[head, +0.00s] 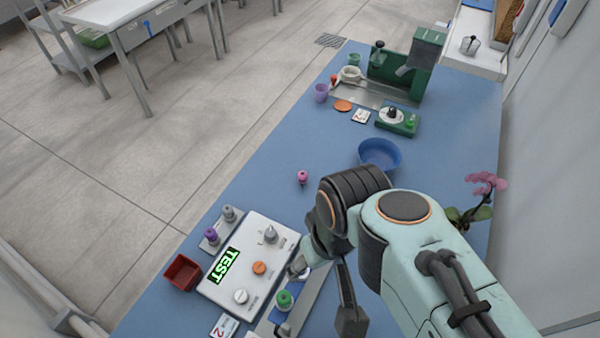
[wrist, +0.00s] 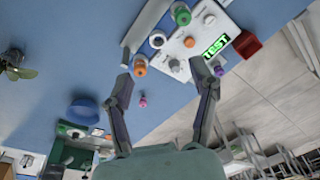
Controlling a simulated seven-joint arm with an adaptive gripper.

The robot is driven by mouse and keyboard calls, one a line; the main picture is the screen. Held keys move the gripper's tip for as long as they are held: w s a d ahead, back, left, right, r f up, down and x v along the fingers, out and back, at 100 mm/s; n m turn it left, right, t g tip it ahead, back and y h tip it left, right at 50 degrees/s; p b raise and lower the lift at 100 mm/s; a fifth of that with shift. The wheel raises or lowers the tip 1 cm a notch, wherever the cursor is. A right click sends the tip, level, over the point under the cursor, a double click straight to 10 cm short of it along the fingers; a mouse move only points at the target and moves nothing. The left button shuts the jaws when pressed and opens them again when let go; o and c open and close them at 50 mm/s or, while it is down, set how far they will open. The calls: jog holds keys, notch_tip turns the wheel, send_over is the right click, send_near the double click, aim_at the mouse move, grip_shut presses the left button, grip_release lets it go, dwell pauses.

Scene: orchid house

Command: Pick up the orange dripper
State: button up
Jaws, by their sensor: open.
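In the wrist view an orange dripper (wrist: 140,67) stands near the tip of my left finger, between the fingers' lines and a little beyond them. In the head view I cannot make it out; my arm and gripper cover that spot. My gripper (wrist: 164,75) is open and empty, fingers spread wide. In the head view my gripper (head: 325,293) hangs over the right side of the white panel and the grey rack (head: 268,328). A green-topped dripper (head: 284,299) is in that rack. The panel's orange knob (head: 259,268) is a separate thing.
The white panel (head: 225,290) shows TEST. A red box (head: 183,272) and a small tray with a purple dripper (head: 211,235) lie left of it. A pink dripper (head: 302,177) stands alone mid-table. A blue bowl (head: 379,156) and green equipment (head: 405,72) are farther back.

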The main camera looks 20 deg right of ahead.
jog(key=shift+m+h, duration=0.4)
jog(key=shift+m, duration=0.1)
jog(key=w+d+f, duration=0.1)
jog(key=w, duration=0.2)
jog(key=w+d+f, duration=0.1)
jog(key=w+f, duration=0.1)
jog(key=w, duration=0.2)
jog(key=w+d+f, duration=0.1)
jog(key=w, duration=0.2)
jog(key=shift+w+d+f, duration=0.25)
jog(key=shift+f, duration=0.05)
jog(key=shift+g, duration=0.8)
jog(key=f, duration=1)
jog(key=shift+s+d+f, duration=0.2)
jog(key=shift+s+d, duration=0.05)
jog(key=shift+d, duration=0.1)
jog(key=c, duration=0.9)
